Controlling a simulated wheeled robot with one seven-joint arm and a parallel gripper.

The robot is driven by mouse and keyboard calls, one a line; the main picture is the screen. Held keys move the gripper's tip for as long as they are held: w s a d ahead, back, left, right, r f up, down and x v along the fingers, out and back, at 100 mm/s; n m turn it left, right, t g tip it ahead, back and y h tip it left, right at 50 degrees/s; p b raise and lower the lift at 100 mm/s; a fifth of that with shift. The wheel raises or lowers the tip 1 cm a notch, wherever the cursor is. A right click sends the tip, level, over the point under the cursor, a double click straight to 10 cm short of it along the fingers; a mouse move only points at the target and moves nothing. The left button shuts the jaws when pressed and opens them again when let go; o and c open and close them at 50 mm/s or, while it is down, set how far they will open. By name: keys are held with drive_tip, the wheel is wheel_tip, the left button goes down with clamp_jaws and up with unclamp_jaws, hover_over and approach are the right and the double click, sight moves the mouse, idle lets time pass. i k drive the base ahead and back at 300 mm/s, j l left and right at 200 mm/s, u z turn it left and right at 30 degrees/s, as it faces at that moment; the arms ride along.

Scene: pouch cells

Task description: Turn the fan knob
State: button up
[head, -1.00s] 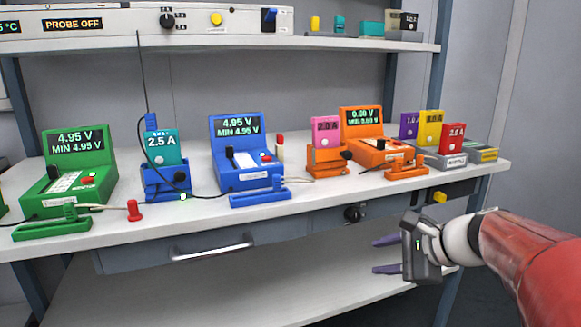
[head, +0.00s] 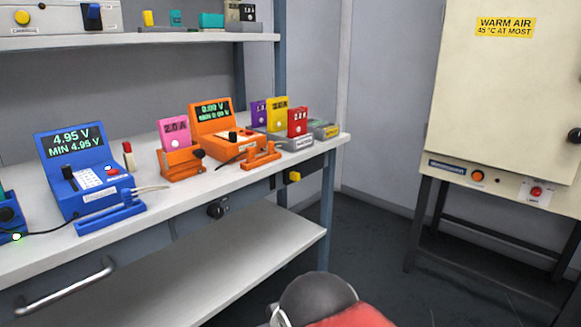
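No knob in view bears a readable "fan" label, so I cannot tell which one is the fan knob. A black round knob (head: 217,210) sits on the bench's front panel, below the orange tester. Another dark knob or handle (head: 574,135) is on the right side of the cream warm-air cabinet (head: 500,95), cut by the picture's edge. A round dark button or knob with an orange-brown face (head: 477,175) is on the cabinet's lower strip. My gripper is not in view; only part of my dark and red arm shows at the bottom.
A red button (head: 536,191) is beside it on the strip. The white bench (head: 150,212) carries blue and orange testers and coloured pouch cells. A yellow switch (head: 293,177) is at the bench's right end. Dark floor (head: 370,245) lies free between bench and cabinet.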

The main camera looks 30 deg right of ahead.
sight(215, 211)
drive_tip(key=k+l+u, duration=0.15)
drive_tip(key=l+u, duration=0.2)
drive_tip(key=k+l+u, duration=0.3)
drive_tip(key=k, duration=0.6)
